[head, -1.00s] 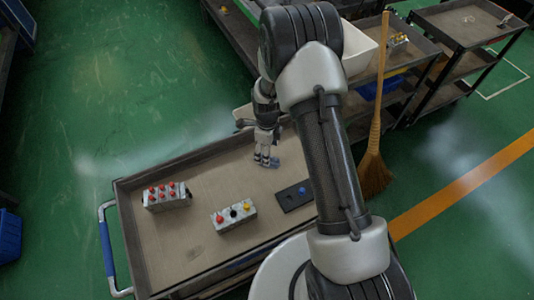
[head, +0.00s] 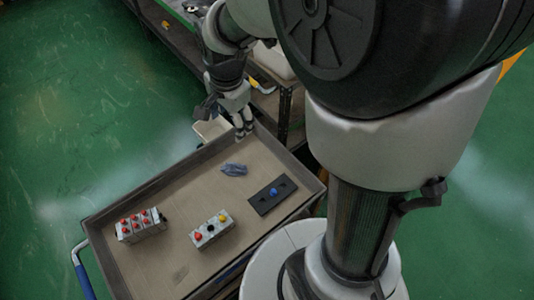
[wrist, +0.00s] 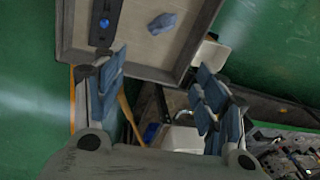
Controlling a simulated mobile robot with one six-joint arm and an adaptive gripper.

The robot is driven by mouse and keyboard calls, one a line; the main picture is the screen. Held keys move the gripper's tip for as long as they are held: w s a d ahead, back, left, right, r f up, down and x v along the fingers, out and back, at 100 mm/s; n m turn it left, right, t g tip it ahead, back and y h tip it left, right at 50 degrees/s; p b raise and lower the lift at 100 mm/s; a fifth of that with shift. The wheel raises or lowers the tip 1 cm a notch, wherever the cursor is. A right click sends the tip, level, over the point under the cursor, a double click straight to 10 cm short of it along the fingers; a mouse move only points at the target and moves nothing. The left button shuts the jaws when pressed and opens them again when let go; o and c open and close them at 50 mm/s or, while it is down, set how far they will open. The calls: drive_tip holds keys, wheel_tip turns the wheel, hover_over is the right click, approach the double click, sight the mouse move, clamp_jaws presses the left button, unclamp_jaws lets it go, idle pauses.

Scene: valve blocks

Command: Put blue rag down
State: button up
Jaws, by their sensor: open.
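The blue rag (head: 233,169) lies crumpled on the tray surface of the cart (head: 170,255), toward its far side. In the wrist view the rag (wrist: 162,22) lies on the tray beyond the fingertips, with nothing touching it. My gripper (head: 243,132) is above the far edge of the cart, apart from the rag. In the wrist view my gripper (wrist: 160,75) has its two fingers spread wide with nothing between them.
A valve block with red knobs (head: 140,225), a block with red, black and yellow knobs (head: 211,229), and a dark plate with a blue knob (head: 272,194) stand on the cart. A dark shelf (head: 280,110) is behind. The tray's middle is bare.

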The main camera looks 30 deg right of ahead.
drive_tip(key=s+r+n+t, duration=0.1)
drive_tip(key=s+r+n, duration=0.4)
drive_tip(key=s+n, duration=0.2)
drive_tip(key=s+r+n+t, duration=0.1)
drive_tip(key=s+r+n, duration=0.4)
drive_tip(key=s, duration=0.7)
drive_tip(key=shift+s+n+t, duration=0.3)
drive_tip(key=shift+n, duration=0.8)
drive_tip(key=shift+o, duration=0.5)
